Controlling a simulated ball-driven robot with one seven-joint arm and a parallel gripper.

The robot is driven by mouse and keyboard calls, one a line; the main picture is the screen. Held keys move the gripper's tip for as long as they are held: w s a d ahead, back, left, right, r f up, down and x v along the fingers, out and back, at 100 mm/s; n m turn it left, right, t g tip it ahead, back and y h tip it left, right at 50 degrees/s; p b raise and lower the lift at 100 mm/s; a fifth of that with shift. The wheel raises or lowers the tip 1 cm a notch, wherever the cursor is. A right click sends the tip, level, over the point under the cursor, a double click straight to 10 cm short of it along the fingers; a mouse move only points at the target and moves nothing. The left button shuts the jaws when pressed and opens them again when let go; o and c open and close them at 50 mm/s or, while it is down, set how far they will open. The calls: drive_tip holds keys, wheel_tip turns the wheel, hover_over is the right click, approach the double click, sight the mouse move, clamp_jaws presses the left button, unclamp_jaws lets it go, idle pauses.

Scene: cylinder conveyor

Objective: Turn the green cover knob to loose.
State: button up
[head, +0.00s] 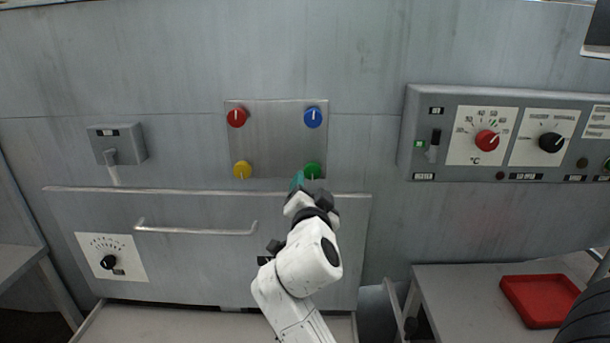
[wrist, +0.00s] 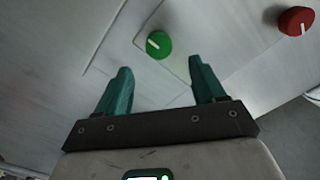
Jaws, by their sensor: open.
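The green cover knob (head: 312,170) sits at the lower right corner of a square metal cover plate (head: 275,140) on the grey wall panel. In the wrist view the green knob (wrist: 158,45) is round with a white pointer line, and it lies ahead of my gripper, between the lines of its two fingers. My gripper (wrist: 162,75) has teal fingers spread apart with nothing between them. In the head view my gripper (head: 298,180) is just below and left of the green knob, partly hidden by the wrist. The fingers do not appear to touch the knob.
The plate's other corners carry a red knob (head: 237,117), a blue knob (head: 313,117) and a yellow knob (head: 242,170). Below is a drawer front with a bar handle (head: 196,230). A control box (head: 398,170) projects at right; a red tray (head: 541,300) rests on a bench.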

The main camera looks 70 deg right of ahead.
sight(313, 173)
drive_tip(key=p+x, duration=0.1)
drive_tip(key=x, duration=0.7)
drive_tip(key=shift+d, duration=0.2)
drive_tip(key=shift+c, duration=0.3)
drive_tip(key=c, duration=1)
